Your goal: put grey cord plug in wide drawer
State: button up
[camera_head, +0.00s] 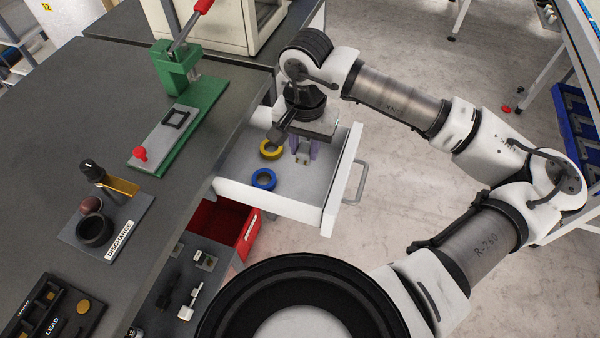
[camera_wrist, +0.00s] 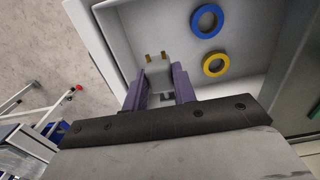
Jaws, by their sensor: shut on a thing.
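The wide drawer (camera_head: 281,204) is white, pulled open from under the dark workbench; its inside also shows in the wrist view (camera_wrist: 258,30). My gripper (camera_head: 304,150) points down over the right part of the drawer, close to its front panel. In the wrist view my purple fingers (camera_wrist: 159,80) are shut on the grey cord plug (camera_wrist: 158,70), a light grey block with two brass prongs. The plug appears over the drawer interior; whether it touches the floor I cannot tell. In the head view the plug is mostly hidden between the fingers.
A yellow tape ring (camera_head: 270,149) and a blue tape ring (camera_head: 263,179) lie in the drawer, left of my gripper. A red bin (camera_head: 226,224) sits below the drawer. A green press (camera_head: 185,90) stands on the workbench. The drawer handle (camera_head: 358,182) sticks out to the right.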

notch_tip(320, 180, down, 11)
jog(key=shift+r+p, duration=0.2)
jog(key=shift+p, duration=0.3)
jog(key=shift+f, duration=0.3)
jog(key=shift+f+b, duration=0.2)
jog(key=shift+b, duration=0.1)
jog(key=o, duration=1)
jog(key=shift+r, duration=0.15)
jog(key=shift+r+p, duration=0.2)
jog(key=shift+p, duration=0.2)
notch_tip(320, 180, up, 12)
jog(key=shift+f+b, duration=0.1)
jog(key=shift+b, duration=0.6)
